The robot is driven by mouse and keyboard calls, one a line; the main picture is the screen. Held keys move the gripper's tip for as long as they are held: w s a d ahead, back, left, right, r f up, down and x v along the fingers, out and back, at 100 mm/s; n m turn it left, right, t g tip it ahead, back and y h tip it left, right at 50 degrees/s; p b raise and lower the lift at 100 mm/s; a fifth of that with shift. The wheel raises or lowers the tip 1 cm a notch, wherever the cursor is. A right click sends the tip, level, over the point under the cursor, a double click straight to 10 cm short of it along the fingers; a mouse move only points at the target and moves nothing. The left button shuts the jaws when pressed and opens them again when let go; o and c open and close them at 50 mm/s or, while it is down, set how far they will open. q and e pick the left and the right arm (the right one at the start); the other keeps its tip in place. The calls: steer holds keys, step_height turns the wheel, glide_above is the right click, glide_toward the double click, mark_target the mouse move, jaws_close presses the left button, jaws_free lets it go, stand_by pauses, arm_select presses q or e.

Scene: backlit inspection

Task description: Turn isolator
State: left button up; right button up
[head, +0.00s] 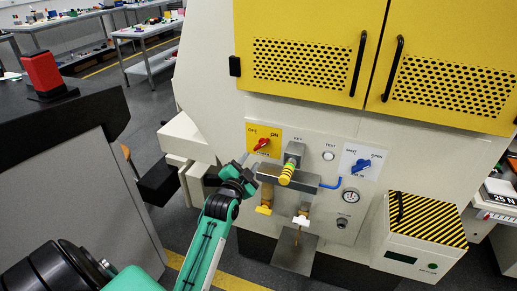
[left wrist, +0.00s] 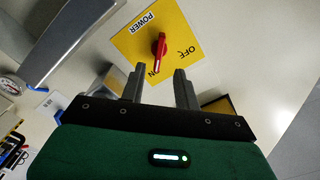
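The isolator is a red rotary knob (head: 262,143) on a yellow plate marked OFF, ON and POWER, on the cream machine panel. Its handle points toward ON. The red knob (left wrist: 159,47) and yellow plate (left wrist: 130,40) also show in the left wrist view, just beyond the fingertips. My left gripper (head: 250,163) is just below and left of the knob in the head view. In the left wrist view the left gripper (left wrist: 158,74) is open, with its two grey fingers apart and nothing between them. I see no contact with the knob. My right gripper is not in view.
A grey bracket (head: 290,179) with a yellow-striped key piece (head: 288,171) sticks out right of my gripper. A blue knob (head: 361,166) on a white plate is further right. Yellow perforated doors (head: 303,66) hang above. A black-topped bench (head: 55,120) stands left.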

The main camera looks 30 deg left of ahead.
mark_target(259, 148)
arm_select(q)
steer(key=x, duration=0.8)
steer(key=shift+w, duration=0.3)
jaws_close()
